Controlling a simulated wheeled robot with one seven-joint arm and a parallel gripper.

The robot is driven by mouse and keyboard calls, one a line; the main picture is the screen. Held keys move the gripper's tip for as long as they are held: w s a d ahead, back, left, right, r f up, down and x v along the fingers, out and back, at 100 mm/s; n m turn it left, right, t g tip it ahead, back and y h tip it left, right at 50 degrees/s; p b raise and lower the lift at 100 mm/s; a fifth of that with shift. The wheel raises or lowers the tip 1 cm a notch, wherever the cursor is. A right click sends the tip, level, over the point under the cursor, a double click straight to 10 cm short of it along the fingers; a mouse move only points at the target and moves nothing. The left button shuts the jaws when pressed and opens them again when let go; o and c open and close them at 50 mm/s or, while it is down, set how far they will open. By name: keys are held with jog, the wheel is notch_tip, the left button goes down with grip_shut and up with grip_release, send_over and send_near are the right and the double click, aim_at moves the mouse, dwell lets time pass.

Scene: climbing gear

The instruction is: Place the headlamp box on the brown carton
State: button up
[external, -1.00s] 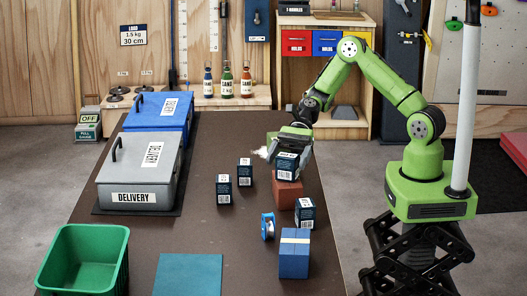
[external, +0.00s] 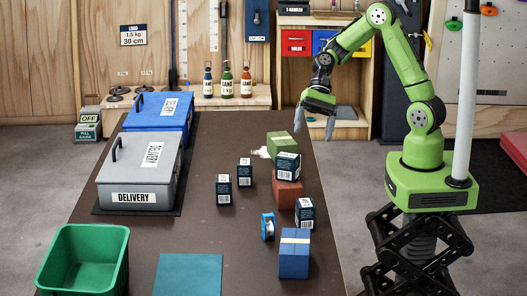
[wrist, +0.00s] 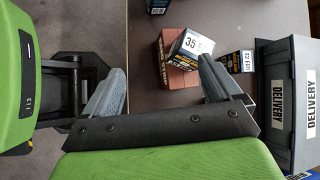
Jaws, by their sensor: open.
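A dark box with a white label (external: 288,166) sits on top of the reddish-brown carton (external: 287,193). In the wrist view, the box with its "35" label (wrist: 193,44) lies turned at an angle to the carton (wrist: 172,77). I cannot tell whether its name reads headlamp. Several similar dark boxes stand nearby on the table, one at the back left (external: 245,172). My gripper (external: 316,123) is open and empty, raised above and behind the box and carton, apart from both. Its two fingers also show in the wrist view (wrist: 162,66).
A green box (external: 282,147) stands behind the carton. A blue box (external: 294,254) and a blue spool (external: 268,227) are in front. Grey (external: 138,182) and blue (external: 157,122) delivery boxes and a green bin (external: 85,262) are on the left. The table's middle is fairly clear.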

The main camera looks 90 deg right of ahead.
jog(key=s+r+n+t+h, duration=0.1)
jog(key=s+r+n+h, duration=0.3)
jog(key=s+n, duration=0.3)
jog(key=s+r+n+t+h, duration=0.2)
jog(key=s+r+n+h, duration=0.2)
jog(key=s, duration=0.7)
notch_tip(320, 180, up, 2)
jog(key=d+n, duration=0.1)
jog(key=n, duration=0.3)
jog(key=shift+s+r, duration=0.2)
jog(key=shift+r, duration=0.05)
jog(key=shift+r+p, duration=0.85)
